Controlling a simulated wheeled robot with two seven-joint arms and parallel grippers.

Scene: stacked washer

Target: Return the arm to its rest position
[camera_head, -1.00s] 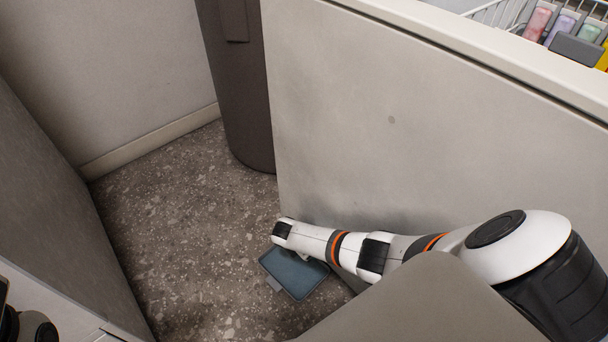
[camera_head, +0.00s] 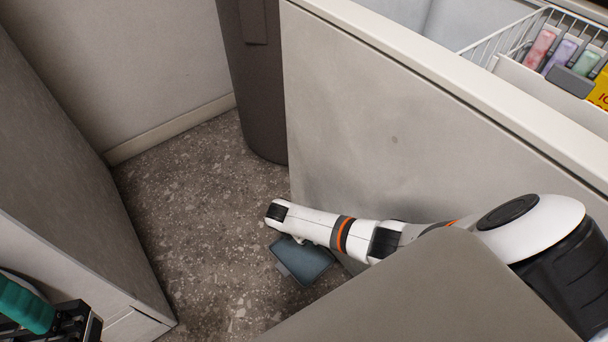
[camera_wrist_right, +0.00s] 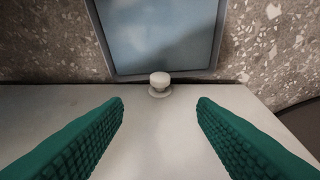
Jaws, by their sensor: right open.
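My right arm (camera_head: 330,228), white with orange rings, reaches in from the right across the pale panel in the head view. Its fingers are hidden there. In the right wrist view my right gripper (camera_wrist_right: 160,108) is open, its two teal fingers wide apart with nothing between them. Beyond the fingertips is a small white knob (camera_wrist_right: 160,82) by the edge of a pale surface. My left gripper (camera_head: 28,305) shows in part at the lower left of the head view, with one teal finger visible; its opening is not clear.
A blue-grey flat panel (camera_head: 302,262) lies below my right arm; it also shows in the wrist view (camera_wrist_right: 158,38). A pale panel (camera_head: 390,140) stands behind the arm. A dark bin-like column (camera_head: 252,90) and speckled floor (camera_head: 190,190) are left. A wire rack (camera_head: 510,42) holds colored packs.

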